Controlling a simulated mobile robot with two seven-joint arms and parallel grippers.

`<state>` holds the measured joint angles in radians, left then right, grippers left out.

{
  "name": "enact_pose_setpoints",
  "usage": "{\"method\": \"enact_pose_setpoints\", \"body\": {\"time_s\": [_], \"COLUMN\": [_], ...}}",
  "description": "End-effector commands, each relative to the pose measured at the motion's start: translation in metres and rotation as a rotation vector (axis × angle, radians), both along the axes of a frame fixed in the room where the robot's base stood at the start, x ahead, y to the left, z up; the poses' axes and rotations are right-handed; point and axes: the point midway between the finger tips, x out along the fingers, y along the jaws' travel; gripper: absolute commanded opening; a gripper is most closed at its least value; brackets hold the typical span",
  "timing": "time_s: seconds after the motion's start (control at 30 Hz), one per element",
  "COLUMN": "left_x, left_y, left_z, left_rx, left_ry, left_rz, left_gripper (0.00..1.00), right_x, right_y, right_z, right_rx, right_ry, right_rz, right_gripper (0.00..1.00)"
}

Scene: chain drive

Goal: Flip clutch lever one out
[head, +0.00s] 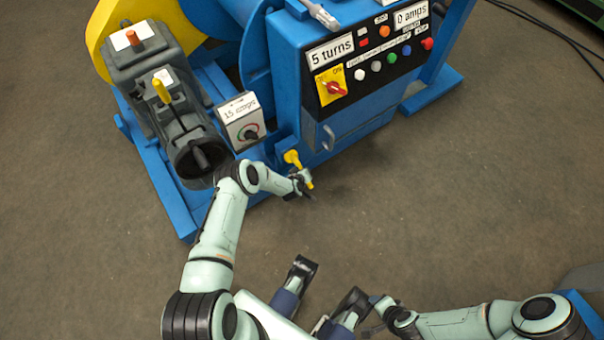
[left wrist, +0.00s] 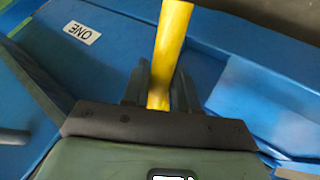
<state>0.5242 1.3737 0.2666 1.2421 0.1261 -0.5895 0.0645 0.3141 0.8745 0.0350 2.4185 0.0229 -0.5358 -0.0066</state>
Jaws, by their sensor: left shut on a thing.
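The yellow clutch lever (head: 292,158) sticks out low at the front of the blue machine frame, beside the control cabinet. In the left wrist view the lever (left wrist: 170,45) runs as a straight yellow bar between my finger pads. A white label reading ONE (left wrist: 82,32), seen upside down, is on the blue surface beside it. My left gripper (head: 303,185) is shut on the lever (left wrist: 160,90). The lever's pivot is not visible in the wrist view. My right gripper (head: 374,326) is at the bottom of the head view, away from the machine; its fingers are too small to read.
The blue control cabinet (head: 300,90) with 5 turns and 0 amps displays stands behind the lever. A grey box with a 15 amps label (head: 240,120) and a grey motor unit (head: 160,90) are to the left. The brown floor (head: 450,190) is clear in front; cables lie at top right.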

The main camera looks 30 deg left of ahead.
Motion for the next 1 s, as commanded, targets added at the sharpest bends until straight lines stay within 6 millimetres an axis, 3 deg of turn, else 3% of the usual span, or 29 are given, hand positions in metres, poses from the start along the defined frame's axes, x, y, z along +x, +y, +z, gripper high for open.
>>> {"method": "enact_pose_setpoints", "body": {"time_s": [0.4,0.97,1.0], "left_x": [0.000,0.001,0.001], "left_y": [-0.001,-0.001,-0.001], "left_z": [0.017,0.019,0.019], "left_rx": [-0.182,-0.211,-0.211], "left_ry": [0.075,0.086,0.086], "left_rz": [-0.002,-0.001,-0.002], "left_gripper": [0.00,0.00,0.38], "right_x": [0.002,0.003,0.003], "right_y": [-0.001,-0.002,-0.002], "right_z": [-0.002,-0.003,-0.003], "right_rx": [-0.003,-0.004,-0.004], "right_ry": [-0.006,-0.008,-0.008], "right_rz": [-0.003,-0.004,-0.004], "right_gripper": [0.45,0.45,0.45]}}
